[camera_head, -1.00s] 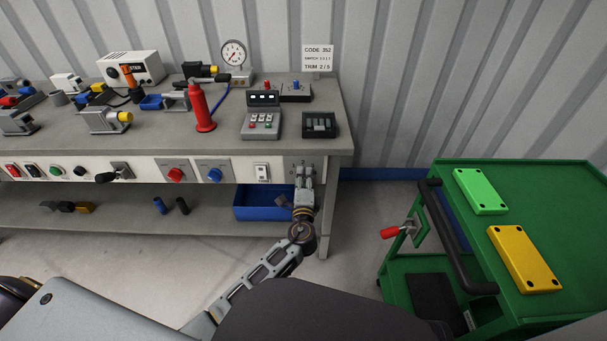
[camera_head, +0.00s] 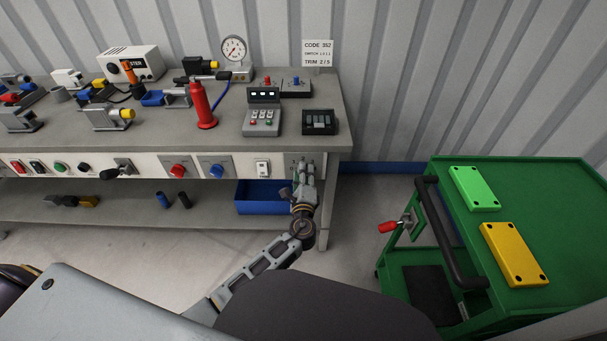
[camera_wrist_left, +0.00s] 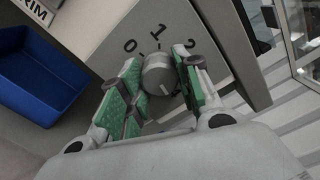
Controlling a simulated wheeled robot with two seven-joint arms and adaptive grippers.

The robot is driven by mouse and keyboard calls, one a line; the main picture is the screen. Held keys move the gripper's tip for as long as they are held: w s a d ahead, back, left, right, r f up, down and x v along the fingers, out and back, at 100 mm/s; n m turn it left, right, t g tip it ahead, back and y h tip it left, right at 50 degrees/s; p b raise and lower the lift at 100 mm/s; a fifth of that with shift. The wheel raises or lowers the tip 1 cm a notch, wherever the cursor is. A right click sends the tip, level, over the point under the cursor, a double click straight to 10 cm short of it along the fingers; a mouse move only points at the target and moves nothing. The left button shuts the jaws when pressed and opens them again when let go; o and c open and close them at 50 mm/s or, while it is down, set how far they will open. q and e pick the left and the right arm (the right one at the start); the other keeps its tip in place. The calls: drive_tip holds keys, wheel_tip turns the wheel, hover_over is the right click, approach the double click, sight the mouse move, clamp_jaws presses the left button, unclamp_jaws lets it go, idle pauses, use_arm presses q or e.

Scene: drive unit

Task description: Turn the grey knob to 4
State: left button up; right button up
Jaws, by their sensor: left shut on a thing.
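The grey knob (camera_wrist_left: 158,74) is round and sits on the grey dial plate (camera_wrist_left: 110,38) at the right end of the bench front. In the left wrist view the digits 0, 1 and 2 show around it; a 4 does not show. A short light mark is on the knob's near face; I cannot tell which digit it stands for. My left gripper (camera_wrist_left: 157,82) is shut on the knob, with a green-padded finger on each side. In the head view my left gripper (camera_head: 306,170) is at the plate and hides the knob. My right gripper is not in view.
A white switch (camera_head: 262,169) and a blue knob (camera_head: 216,171) are left of the plate. A blue bin (camera_head: 262,208) sits on the shelf below. A green cart (camera_head: 550,190) stands at the right, with clear floor between it and the bench.

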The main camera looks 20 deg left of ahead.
use_arm(q)
drive_tip(key=shift+d, duration=0.1)
drive_tip(key=o, duration=1)
